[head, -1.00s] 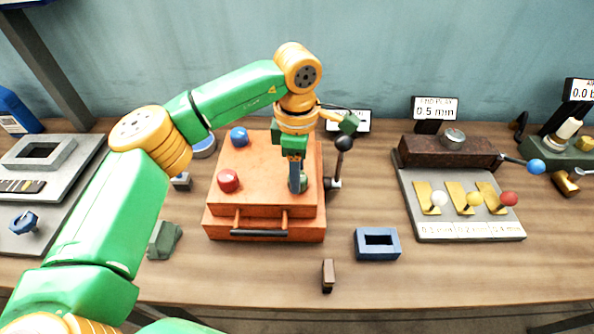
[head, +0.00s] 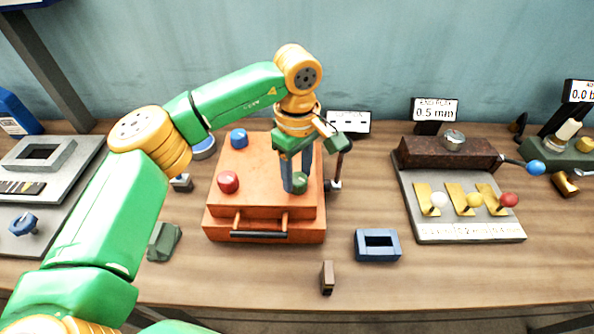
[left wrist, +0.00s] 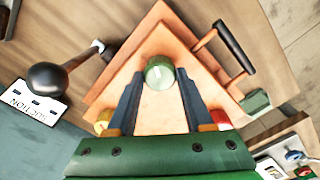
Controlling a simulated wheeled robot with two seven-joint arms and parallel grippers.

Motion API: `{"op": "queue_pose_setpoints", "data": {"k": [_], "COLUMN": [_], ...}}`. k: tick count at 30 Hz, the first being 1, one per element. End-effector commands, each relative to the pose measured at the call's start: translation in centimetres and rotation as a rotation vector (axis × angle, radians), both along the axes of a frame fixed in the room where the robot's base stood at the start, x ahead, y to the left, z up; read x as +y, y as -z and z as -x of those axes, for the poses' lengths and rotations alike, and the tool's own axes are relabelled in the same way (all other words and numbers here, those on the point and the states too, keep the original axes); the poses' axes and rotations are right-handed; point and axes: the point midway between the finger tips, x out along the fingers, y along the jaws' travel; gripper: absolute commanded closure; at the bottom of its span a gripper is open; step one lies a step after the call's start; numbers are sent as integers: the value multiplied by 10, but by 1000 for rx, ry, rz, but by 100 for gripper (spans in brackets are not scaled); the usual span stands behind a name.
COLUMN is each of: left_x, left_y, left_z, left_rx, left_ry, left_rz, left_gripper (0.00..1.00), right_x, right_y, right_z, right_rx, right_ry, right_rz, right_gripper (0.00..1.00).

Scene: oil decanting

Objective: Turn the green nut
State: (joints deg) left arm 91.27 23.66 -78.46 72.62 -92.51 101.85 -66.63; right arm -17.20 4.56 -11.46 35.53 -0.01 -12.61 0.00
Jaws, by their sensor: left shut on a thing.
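The green nut (head: 300,183) sits on the right part of the orange box's top (head: 262,200). It also shows in the left wrist view (left wrist: 159,72) as a green round nut with a pale mark on top. My left gripper (head: 296,184) points down over it, with one finger on each side. In the left wrist view its fingertips (left wrist: 158,76) are shut on the nut. The right gripper is in neither view.
A red nut (head: 228,181) and a blue nut (head: 238,137) stand on the box's left side. A black-knobbed lever (left wrist: 46,78) rises beside the box. A blue hollow block (head: 377,245) and a small brown block (head: 327,278) lie in front on the table.

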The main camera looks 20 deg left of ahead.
Motion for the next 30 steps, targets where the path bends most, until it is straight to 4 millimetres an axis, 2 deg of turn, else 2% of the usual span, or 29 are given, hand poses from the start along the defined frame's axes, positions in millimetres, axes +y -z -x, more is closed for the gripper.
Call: {"op": "queue_pose_setpoints", "data": {"k": [14,15,18,26,30], "left_x": [0,0,0,0,-1], "left_y": [-1,0,0,-1,-19], "left_z": [0,0,0,0,-1], "left_rx": [-2,-2,-1,-1,-7], "left_ry": [12,12,12,11,10], "left_rz": [0,0,0,0,1], "left_gripper": [100,41,19,19,19], "right_x": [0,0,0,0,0], "right_y": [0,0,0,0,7], "right_z": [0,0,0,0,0], "right_rx": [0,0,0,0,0], "right_ry": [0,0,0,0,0], "right_rz": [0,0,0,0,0], "right_gripper": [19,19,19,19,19]}}
